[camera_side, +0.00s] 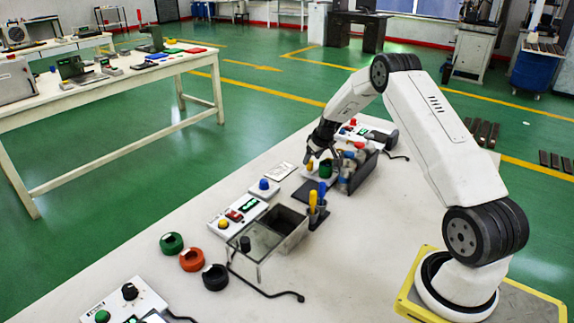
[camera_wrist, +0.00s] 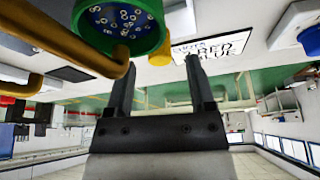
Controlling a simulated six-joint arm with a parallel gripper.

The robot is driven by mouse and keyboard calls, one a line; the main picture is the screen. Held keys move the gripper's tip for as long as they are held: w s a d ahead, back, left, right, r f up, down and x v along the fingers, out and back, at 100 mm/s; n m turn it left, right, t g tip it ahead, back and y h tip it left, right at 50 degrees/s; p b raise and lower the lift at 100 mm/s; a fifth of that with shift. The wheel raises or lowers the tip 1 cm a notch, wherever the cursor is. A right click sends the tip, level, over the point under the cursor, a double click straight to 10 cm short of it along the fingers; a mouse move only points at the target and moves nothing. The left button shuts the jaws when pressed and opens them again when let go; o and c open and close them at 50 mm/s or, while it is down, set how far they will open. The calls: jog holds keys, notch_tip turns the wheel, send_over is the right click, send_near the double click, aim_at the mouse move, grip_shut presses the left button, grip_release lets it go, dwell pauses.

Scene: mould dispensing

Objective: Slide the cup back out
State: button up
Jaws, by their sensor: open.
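A green cup (camera_wrist: 150,42) with several small metal ring-like pieces in its mouth shows at the top of the wrist view. It lies just beyond my gripper (camera_wrist: 160,62), whose two fingers stand apart with nothing between them. A yellow bent pipe or handle (camera_wrist: 60,45) runs beside the cup and passes close to the left finger. In the side view my gripper (camera_side: 319,155) hangs low above a station at the table's middle. A green piece (camera_side: 325,169) there looks like the cup, partly hidden. I cannot tell whether a finger touches it.
A dark bin (camera_side: 364,172) with several coloured items stands right of my gripper. A holder (camera_side: 316,215) with yellow and blue handles and a clear-topped box (camera_side: 262,238) stand nearer. A printed card (camera_wrist: 215,45) lies flat. Green, orange and black rings lie at the table's left edge.

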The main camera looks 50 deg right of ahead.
jog(key=shift+x, duration=1.1)
grip_shut()
dwell(0.8)
